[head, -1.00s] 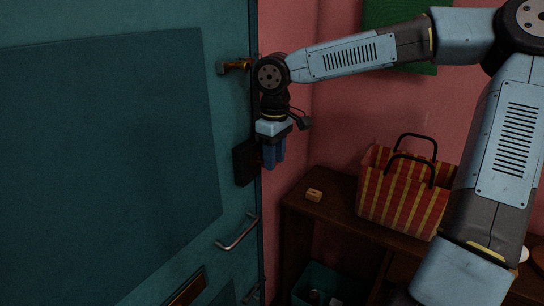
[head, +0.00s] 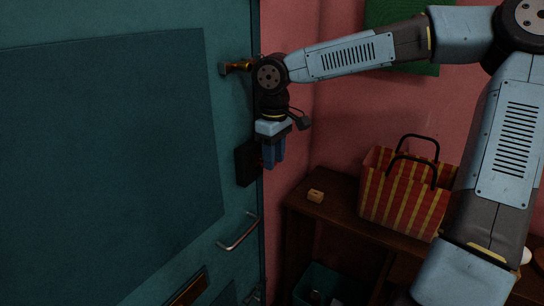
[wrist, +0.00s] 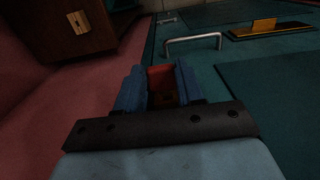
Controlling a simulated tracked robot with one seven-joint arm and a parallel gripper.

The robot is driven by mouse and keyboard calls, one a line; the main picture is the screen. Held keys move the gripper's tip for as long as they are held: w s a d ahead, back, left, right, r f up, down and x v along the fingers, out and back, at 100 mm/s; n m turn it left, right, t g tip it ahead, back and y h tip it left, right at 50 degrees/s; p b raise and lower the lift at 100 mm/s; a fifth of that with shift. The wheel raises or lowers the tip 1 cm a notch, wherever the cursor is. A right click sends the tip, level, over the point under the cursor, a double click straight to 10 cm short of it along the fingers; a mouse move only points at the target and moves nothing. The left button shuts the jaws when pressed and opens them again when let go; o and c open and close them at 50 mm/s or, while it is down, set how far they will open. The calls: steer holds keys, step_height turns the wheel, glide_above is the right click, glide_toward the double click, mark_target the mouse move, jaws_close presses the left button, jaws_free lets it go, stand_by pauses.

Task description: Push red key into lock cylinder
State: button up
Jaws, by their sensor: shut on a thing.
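My gripper (head: 272,163) points down beside the edge of the teal door and is shut on the red key. In the wrist view the red key (wrist: 161,78) shows between the two blue fingers of my gripper (wrist: 158,82). In the head view the key is mostly hidden; only a faint reddish patch shows by the fingers. The dark lock case (head: 247,163) is on the door just left of the fingers. The lock cylinder itself is too dark and covered to make out, and I cannot tell whether the key touches it.
A green bin (head: 320,283) stands underneath.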

steer(key=shift+w+a, duration=0.15)
stand_by(0.3)
steer(key=o, duration=1.1)
steer(key=o, duration=0.4)
steer(key=shift+r, duration=2.05)
step_height(320, 180, up, 9)
stand_by(1.7)
steer(key=shift+f, duration=0.1)
